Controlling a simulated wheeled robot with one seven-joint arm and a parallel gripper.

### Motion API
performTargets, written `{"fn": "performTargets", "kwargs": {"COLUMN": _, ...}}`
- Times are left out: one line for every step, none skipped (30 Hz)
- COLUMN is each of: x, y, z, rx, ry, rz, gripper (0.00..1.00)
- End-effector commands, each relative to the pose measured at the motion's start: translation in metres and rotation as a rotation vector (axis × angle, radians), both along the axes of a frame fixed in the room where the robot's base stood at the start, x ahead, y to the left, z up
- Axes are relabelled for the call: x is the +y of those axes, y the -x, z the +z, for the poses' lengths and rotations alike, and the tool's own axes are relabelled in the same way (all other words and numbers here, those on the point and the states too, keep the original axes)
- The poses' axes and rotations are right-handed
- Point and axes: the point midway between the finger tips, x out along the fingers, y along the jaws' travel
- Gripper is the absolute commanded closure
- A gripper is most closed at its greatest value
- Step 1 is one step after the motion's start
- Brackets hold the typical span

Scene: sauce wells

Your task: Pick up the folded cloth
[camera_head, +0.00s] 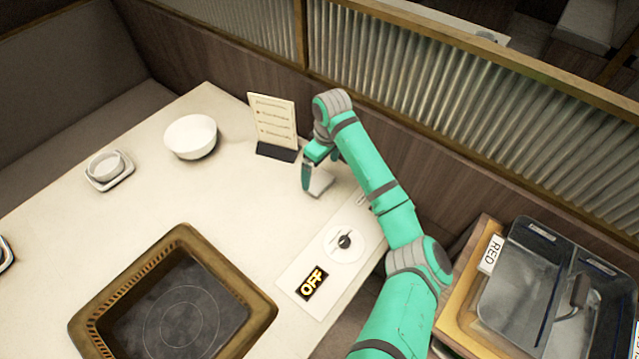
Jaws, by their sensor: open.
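A small pale grey-white folded piece, which looks like the folded cloth (321,184), lies on the table near its back right edge. My gripper (318,172) is right at it, pointing down, with one teal finger at the cloth's left side. The other finger is partly hidden behind the hand and the cloth. The jaws are open. I cannot tell whether the fingers touch the cloth.
A menu stand (274,120) stands close to the left of my gripper. A white bowl (191,136) and a small cup on a square saucer (108,168) are further left. A brown-framed cooktop (262,310) is in front. A two-part bin (510,235) stands right of the table.

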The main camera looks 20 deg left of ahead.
Motion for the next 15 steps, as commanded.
{"fn": "performTargets", "kwargs": {"x": 0.000, "y": 0.000, "z": -0.004, "rx": 0.001, "ry": 0.000, "rz": 0.000, "gripper": 0.00}}
{"fn": "performTargets", "kwargs": {"x": 0.001, "y": 0.000, "z": -0.006, "rx": 0.000, "ry": 0.000, "rz": 0.000, "gripper": 0.00}}
{"fn": "performTargets", "kwargs": {"x": 0.001, "y": 0.000, "z": -0.008, "rx": 0.000, "ry": 0.000, "rz": 0.000, "gripper": 0.00}}
{"fn": "performTargets", "kwargs": {"x": 0.001, "y": 0.000, "z": -0.009, "rx": 0.000, "ry": 0.000, "rz": 0.001, "gripper": 0.00}}
{"fn": "performTargets", "kwargs": {"x": 0.001, "y": 0.000, "z": -0.011, "rx": 0.000, "ry": 0.000, "rz": 0.001, "gripper": 0.00}}
{"fn": "performTargets", "kwargs": {"x": 0.001, "y": 0.000, "z": -0.014, "rx": 0.000, "ry": 0.000, "rz": 0.001, "gripper": 0.00}}
{"fn": "performTargets", "kwargs": {"x": 0.001, "y": -0.001, "z": -0.017, "rx": 0.000, "ry": 0.000, "rz": 0.001, "gripper": 0.00}}
{"fn": "performTargets", "kwargs": {"x": 0.001, "y": -0.001, "z": -0.020, "rx": 0.001, "ry": 0.000, "rz": 0.001, "gripper": 0.00}}
{"fn": "performTargets", "kwargs": {"x": 0.001, "y": -0.001, "z": -0.026, "rx": 0.001, "ry": 0.001, "rz": 0.000, "gripper": 0.00}}
{"fn": "performTargets", "kwargs": {"x": 0.002, "y": -0.001, "z": -0.030, "rx": 0.000, "ry": 0.001, "rz": 0.001, "gripper": 0.00}}
{"fn": "performTargets", "kwargs": {"x": 0.002, "y": -0.002, "z": -0.035, "rx": 0.000, "ry": 0.001, "rz": 0.001, "gripper": 0.00}}
{"fn": "performTargets", "kwargs": {"x": 0.002, "y": -0.002, "z": -0.040, "rx": 0.000, "ry": 0.001, "rz": 0.001, "gripper": 0.00}}
{"fn": "performTargets", "kwargs": {"x": 0.003, "y": -0.002, "z": -0.045, "rx": 0.000, "ry": 0.001, "rz": 0.001, "gripper": 0.00}}
{"fn": "performTargets", "kwargs": {"x": 0.003, "y": -0.002, "z": -0.048, "rx": 0.001, "ry": 0.001, "rz": 0.001, "gripper": 0.00}}
{"fn": "performTargets", "kwargs": {"x": 0.004, "y": -0.003, "z": -0.052, "rx": 0.000, "ry": 0.000, "rz": 0.001, "gripper": 0.00}}
